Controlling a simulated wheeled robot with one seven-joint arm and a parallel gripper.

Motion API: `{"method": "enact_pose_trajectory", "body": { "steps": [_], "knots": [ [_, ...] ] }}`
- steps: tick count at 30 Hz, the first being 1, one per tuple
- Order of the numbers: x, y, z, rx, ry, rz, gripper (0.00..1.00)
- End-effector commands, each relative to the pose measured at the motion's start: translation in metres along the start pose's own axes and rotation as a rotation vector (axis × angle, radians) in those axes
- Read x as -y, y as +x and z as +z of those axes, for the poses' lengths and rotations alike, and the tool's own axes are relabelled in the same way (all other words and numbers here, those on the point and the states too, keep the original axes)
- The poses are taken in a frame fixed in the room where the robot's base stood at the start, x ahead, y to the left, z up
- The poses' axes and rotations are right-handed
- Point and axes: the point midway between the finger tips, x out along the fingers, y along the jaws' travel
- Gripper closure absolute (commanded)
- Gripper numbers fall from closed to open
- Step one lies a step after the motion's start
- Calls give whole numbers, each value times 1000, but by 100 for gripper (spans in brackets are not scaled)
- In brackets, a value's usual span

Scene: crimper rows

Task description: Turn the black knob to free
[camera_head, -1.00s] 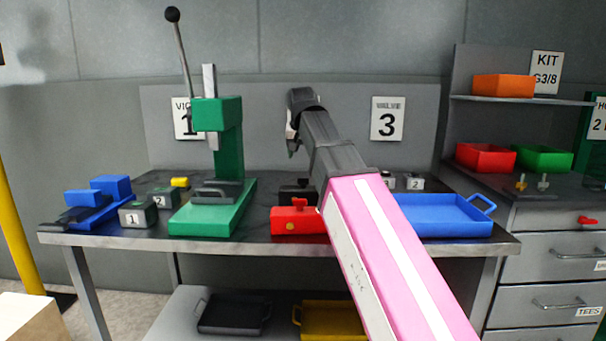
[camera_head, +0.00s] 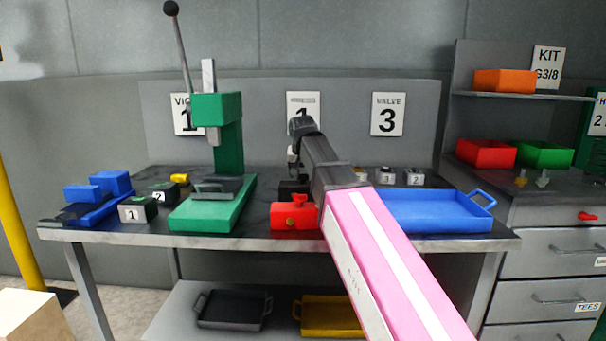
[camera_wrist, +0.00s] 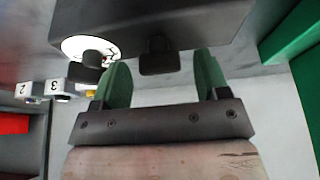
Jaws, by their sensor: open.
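In the wrist view a dark box (camera_wrist: 200,22) fills the top. On its face are two black knob-like parts: one (camera_wrist: 92,60) over a round white dial (camera_wrist: 72,45) with small coloured marks, the other (camera_wrist: 158,62) to its right. I cannot tell which way either is set. My gripper (camera_wrist: 161,72) is open, its green fingers apart. The right knob-like part shows between the fingers; I cannot tell if they touch it. In the head view my arm hides most of the gripper, and a black block (camera_head: 292,188) shows behind a red block.
The red block (camera_head: 294,217) sits in front of the black block. A green press (camera_head: 215,205) stands to the left, its lever upright. A blue tray (camera_head: 440,212) lies to the right. Small numbered blocks (camera_head: 415,177) sit near the back. Wall panels are behind the bench.

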Motion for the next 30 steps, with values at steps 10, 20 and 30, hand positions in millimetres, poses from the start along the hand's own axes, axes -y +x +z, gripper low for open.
{"method": "enact_pose_trajectory", "body": {
  "steps": [10, 20, 30],
  "knots": [
    [0, 2, 0, 0, 0, 0, 42],
    [0, 2, 0, 0, -4, -2, 81],
    [-1, 2, 0, -1, -114, -49, 81]
  ]
}}
